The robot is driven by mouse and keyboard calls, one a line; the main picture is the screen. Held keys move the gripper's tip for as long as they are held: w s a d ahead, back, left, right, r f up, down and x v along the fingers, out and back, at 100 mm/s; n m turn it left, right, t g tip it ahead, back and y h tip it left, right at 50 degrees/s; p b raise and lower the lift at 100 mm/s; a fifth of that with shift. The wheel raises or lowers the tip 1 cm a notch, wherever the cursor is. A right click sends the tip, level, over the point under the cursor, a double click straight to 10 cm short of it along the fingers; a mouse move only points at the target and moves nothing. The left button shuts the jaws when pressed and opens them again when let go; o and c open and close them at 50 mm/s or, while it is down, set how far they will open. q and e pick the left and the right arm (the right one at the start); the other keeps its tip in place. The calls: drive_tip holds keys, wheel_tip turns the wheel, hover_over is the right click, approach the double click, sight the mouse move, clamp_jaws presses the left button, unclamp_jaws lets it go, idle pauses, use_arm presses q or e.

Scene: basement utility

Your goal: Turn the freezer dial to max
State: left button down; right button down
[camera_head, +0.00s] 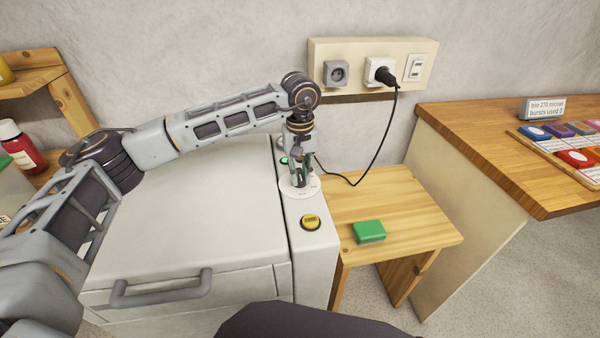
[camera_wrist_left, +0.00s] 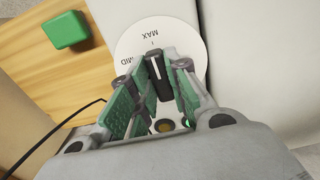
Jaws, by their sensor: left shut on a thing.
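The white freezer (camera_head: 190,220) has a control strip along its right side. On the strip is a round white dial plate (camera_head: 312,190); in the left wrist view the plate (camera_wrist_left: 135,45) shows the words MAX and MID. My left gripper (camera_head: 300,178) points down over the plate. Its green-padded fingers (camera_wrist_left: 158,95) are closed around the dark dial knob (camera_wrist_left: 158,72). A pale line on the knob points roughly toward the MAX label. The fingers hide part of the knob and the rest of the plate. My right gripper is not in view.
A low wooden table (camera_head: 390,210) with a green block (camera_head: 369,231) stands to the right. A black cord (camera_head: 385,140) hangs from the wall outlet.

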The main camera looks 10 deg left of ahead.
sight(300, 174)
use_arm(q)
drive_tip(key=shift+r, duration=0.15)
drive_tip(key=c, duration=1.4)
unclamp_jaws()
drive_tip(key=shift+o, duration=0.2)
wheel_tip(300, 174, up, 12)
